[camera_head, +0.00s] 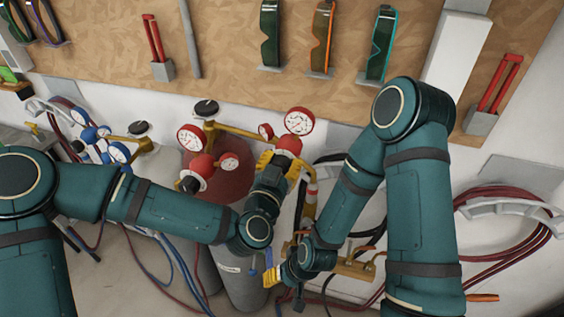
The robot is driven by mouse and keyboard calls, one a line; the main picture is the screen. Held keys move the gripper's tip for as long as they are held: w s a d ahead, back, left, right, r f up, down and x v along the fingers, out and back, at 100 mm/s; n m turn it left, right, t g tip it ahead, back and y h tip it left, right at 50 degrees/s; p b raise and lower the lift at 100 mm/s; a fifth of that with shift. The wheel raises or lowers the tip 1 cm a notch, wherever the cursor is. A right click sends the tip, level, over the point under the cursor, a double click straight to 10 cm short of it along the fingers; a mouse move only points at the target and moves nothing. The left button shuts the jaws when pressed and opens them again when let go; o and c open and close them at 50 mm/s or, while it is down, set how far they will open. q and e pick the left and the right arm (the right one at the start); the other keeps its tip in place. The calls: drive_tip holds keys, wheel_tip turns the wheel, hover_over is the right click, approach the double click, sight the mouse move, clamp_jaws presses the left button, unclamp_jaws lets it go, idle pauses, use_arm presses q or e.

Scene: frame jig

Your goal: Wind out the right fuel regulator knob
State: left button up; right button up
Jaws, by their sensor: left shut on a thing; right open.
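The right fuel regulator (289,144) is red, with a large white-faced gauge (299,121) above it and a smaller gauge (266,131) at its left. My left gripper (279,160), with yellow fingers, reaches up from below and is shut at the underside of this regulator. Its knob is hidden between the fingers, so I cannot see how far out it stands. My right gripper (272,276) is open and lower down, apart from the regulator, in front of the grey cylinder's right side.
Another red regulator (203,166) with two gauges sits left on the red-topped cylinder (229,184). Blue regulators (103,137) stand farther left. A brass torch-like fitting (352,268) is by my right arm. Goggles (324,38) hang on the board; hoses (510,232) coil at right.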

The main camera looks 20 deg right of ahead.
use_arm(q)
drive_tip(key=shift+f+n+b, duration=0.1)
drive_tip(key=shift+n+b, duration=1.3)
drive_tip(key=n+b, duration=1.4)
drive_tip(key=shift+n, duration=0.3)
drive_tip(key=n+b, duration=0.3)
drive_tip(key=b, duration=0.1)
drive_tip(key=shift+n, duration=0.3)
drive_tip(key=shift+n+b, duration=0.75)
drive_tip(key=shift+n, duration=1.75)
use_arm(e)
wheel_tip(320, 180, down, 24)
drive_tip(key=shift+s+a+r, duration=0.15)
drive_tip(key=shift+s+a, duration=0.15)
drive_tip(key=shift+s, duration=0.15)
